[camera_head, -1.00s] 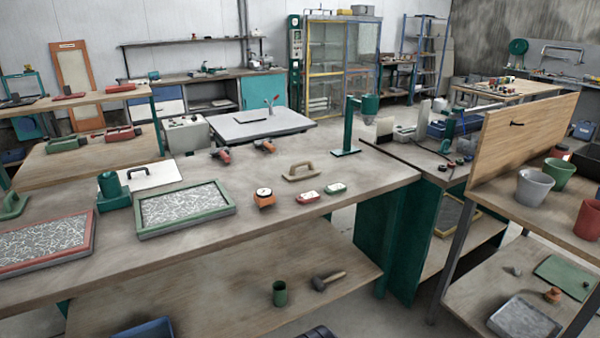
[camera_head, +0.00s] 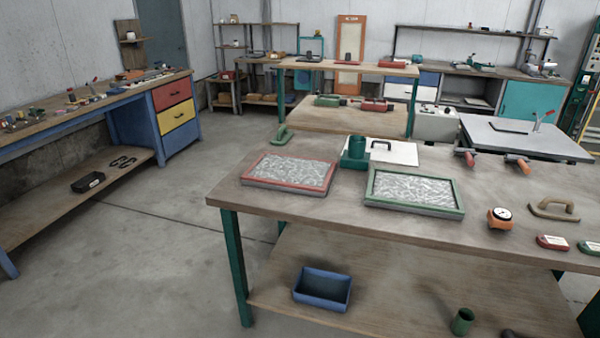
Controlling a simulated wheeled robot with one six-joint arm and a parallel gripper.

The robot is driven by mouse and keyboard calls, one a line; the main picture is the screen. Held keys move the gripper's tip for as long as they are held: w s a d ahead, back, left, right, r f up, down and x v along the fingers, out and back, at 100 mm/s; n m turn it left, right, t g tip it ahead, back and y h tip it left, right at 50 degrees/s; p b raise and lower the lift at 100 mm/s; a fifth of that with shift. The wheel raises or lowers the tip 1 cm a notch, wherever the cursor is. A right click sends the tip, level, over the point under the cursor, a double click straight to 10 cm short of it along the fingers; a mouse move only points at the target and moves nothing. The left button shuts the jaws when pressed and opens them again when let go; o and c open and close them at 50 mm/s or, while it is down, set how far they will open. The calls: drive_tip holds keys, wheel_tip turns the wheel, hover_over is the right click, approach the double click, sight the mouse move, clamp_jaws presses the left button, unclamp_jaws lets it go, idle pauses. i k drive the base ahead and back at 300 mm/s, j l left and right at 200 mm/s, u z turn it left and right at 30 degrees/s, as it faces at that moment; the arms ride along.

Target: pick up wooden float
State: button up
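A tan float with an arched handle, which looks like the wooden float (camera_head: 555,209), lies on the workbench top (camera_head: 345,218) near the right edge of the view. A green float-like tool with a handle (camera_head: 282,137) lies at the bench's far left corner. My gripper is not in view.
Open floor (camera_head: 160,240) lies left.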

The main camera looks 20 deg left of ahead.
sight(542, 208)
drive_tip(key=i+l, duration=1.5)
drive_tip(key=i, duration=0.2)
drive_tip(key=l+z, duration=0.05)
